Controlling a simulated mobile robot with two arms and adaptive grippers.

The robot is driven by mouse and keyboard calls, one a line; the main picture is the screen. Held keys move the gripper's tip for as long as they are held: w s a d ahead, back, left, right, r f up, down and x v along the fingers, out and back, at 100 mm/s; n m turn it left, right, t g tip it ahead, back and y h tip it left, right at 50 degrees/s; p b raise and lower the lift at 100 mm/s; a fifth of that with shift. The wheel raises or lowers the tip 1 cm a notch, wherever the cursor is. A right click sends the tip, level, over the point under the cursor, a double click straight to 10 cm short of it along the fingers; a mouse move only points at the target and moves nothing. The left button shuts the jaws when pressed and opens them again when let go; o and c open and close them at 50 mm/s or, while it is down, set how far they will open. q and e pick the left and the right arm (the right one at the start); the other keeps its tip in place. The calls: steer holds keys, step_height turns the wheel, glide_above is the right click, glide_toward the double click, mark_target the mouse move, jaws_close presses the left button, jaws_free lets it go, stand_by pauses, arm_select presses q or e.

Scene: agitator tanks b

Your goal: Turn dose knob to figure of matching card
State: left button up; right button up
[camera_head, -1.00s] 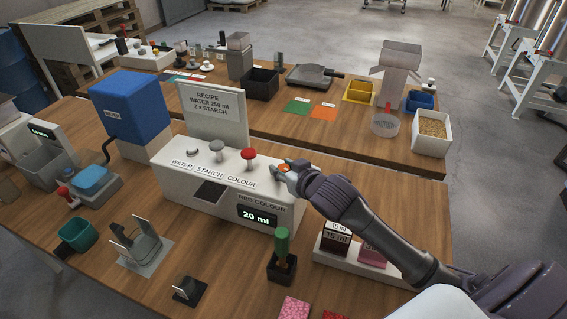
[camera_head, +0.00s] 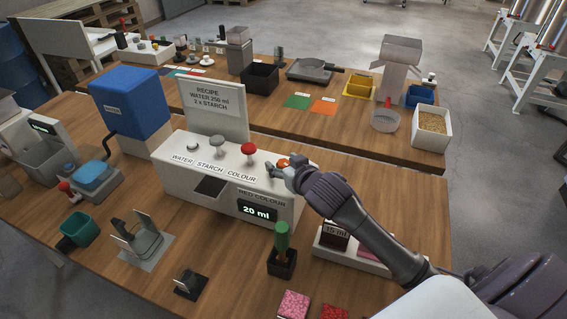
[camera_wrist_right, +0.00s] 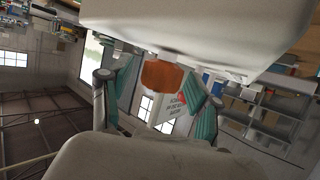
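The white dosing station (camera_head: 215,170) has buttons labelled WATER, STARCH and COLOUR. Its RED COLOUR display (camera_head: 256,212) reads 20 ml. The orange dose knob (camera_head: 283,163) sits at the right end of its top. My right gripper (camera_head: 280,171) is at this knob. In the right wrist view the knob (camera_wrist_right: 162,77) lies between the two teal-padded fingers, with gaps on both sides, so the gripper (camera_wrist_right: 160,100) is open around it. A dark red card (camera_head: 336,231) marked 15 ml stands in a white holder at the right, partly behind my right arm. My left gripper is out of view.
A recipe board (camera_head: 216,107) reads water 250 ml, 2 x starch. A green-handled tool in a black block (camera_head: 281,262) stands in front of the station. A blue tank (camera_head: 128,103) stands left.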

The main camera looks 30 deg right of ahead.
steer(key=v, duration=1.2)
stand_by(0.4)
